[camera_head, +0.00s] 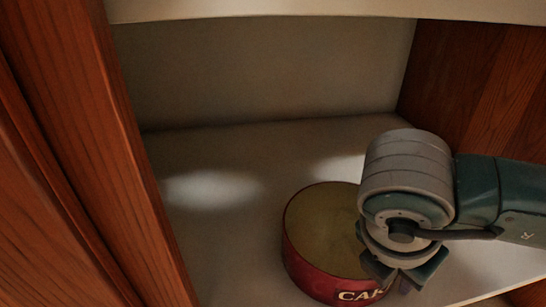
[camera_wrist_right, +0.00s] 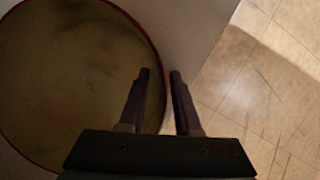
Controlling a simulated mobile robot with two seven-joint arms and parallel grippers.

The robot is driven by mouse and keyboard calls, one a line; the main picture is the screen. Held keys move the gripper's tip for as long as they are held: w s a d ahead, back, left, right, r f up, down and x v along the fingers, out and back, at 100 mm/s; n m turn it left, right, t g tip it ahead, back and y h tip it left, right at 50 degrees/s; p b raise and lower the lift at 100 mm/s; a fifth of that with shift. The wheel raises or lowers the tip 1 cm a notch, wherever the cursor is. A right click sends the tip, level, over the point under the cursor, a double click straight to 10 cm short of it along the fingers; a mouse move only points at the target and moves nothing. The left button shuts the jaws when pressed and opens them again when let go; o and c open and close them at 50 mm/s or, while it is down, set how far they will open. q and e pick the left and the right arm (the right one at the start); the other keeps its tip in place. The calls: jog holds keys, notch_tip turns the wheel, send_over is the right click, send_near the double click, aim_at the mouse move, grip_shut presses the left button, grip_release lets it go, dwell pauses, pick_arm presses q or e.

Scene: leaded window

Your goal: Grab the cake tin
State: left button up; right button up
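The cake tin (camera_head: 310,262) is round and dark red, with pale lettering on its front and a dull olive-brown round top area inside a red rim. It stands upright on the pale cupboard shelf (camera_head: 220,150). My right gripper (camera_head: 398,284) is at the tin's front right edge, and my wrist hides part of the tin. In the right wrist view the tin (camera_wrist_right: 70,80) fills the left side. The two fingers of my right gripper (camera_wrist_right: 160,76) are apart, with the tin's rim running between them; contact is not clear. My left gripper is not in view.
A wooden cupboard side (camera_head: 125,150) stands at the left, and a wooden wall (camera_head: 470,80) at the right back. Another shelf edge (camera_head: 330,9) runs above. The shelf is bare behind and left of the tin. A tiled floor (camera_wrist_right: 265,75) shows beyond the shelf edge.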

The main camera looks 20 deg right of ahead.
jog(key=shift+w, duration=0.1)
grip_shut()
dwell(1.1)
